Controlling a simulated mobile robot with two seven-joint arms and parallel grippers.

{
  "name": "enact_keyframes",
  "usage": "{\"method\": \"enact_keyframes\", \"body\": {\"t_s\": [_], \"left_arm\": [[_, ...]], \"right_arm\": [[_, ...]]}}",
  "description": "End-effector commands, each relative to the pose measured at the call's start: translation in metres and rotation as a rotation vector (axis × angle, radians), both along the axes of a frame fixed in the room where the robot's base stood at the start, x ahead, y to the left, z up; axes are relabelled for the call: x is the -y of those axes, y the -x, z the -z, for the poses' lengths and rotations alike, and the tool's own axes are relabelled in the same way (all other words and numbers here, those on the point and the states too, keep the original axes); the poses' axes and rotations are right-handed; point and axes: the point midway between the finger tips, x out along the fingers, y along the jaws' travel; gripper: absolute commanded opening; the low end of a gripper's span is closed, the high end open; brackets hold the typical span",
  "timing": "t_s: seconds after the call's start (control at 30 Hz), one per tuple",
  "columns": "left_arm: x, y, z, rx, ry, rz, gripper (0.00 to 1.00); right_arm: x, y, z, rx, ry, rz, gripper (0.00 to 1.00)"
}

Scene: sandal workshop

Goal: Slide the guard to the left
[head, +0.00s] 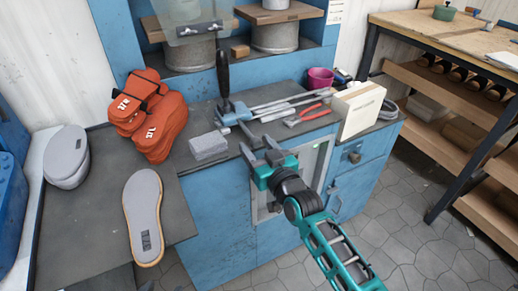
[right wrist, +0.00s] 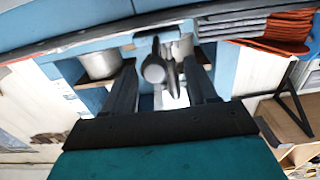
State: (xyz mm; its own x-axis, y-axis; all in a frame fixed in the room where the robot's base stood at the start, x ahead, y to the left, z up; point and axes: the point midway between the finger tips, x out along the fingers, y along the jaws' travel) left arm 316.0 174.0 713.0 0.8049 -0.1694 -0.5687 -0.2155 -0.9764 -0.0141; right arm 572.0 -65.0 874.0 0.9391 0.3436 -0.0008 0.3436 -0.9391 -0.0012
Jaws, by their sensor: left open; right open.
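The guard appears to be the clear, faintly green panel (head: 190,12) at the top of the head view, with a dark strip (head: 199,30) along its lower part. It hangs in front of the left grey drum, and its top is cut off. My right gripper (head: 261,147) is open at the front edge of the blue bench, well below and apart from the guard. In the right wrist view, its dark fingers (right wrist: 164,84) stand on either side of a grey round-ended part (right wrist: 153,72); contact is unclear. My left gripper is not in view.
A blue clamp with an upright black handle (head: 223,75) and long rods stands on the bench behind my right gripper. A grey block (head: 208,145), orange sandals (head: 148,118), red pliers (head: 312,115) and a pale box (head: 358,108) lie around it. A wooden shelf table (head: 445,95) stands right.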

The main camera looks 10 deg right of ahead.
Motion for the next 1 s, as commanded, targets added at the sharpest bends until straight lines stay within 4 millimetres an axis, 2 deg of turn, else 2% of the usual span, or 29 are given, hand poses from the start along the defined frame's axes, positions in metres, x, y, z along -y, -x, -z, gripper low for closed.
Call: {"method": "enact_keyframes", "body": {"t_s": [0.13, 0.23, 0.5, 0.7, 1.0], "left_arm": [[0.001, 0.0, -0.002, 0.0, 0.0, 0.001, 0.58], [0.0, 0.0, -0.004, 0.002, -0.001, 0.002, 0.58], [-0.003, 0.0, -0.01, 0.009, -0.005, -0.003, 0.58], [-0.005, 0.0, -0.011, 0.007, -0.008, -0.006, 0.58], [-0.005, 0.001, -0.01, 0.0, -0.009, -0.005, 0.58]], "right_arm": [[0.004, 0.007, 0.0, -0.001, 0.001, 0.001, 0.57], [0.008, 0.019, 0.0, -0.002, 0.002, 0.001, 0.57], [0.027, 0.073, 0.0, -0.002, 0.002, 0.0, 0.57], [0.038, 0.104, 0.0, -0.003, 0.001, -0.001, 0.57], [0.044, 0.121, -0.001, 0.001, -0.001, -0.001, 0.57]]}}
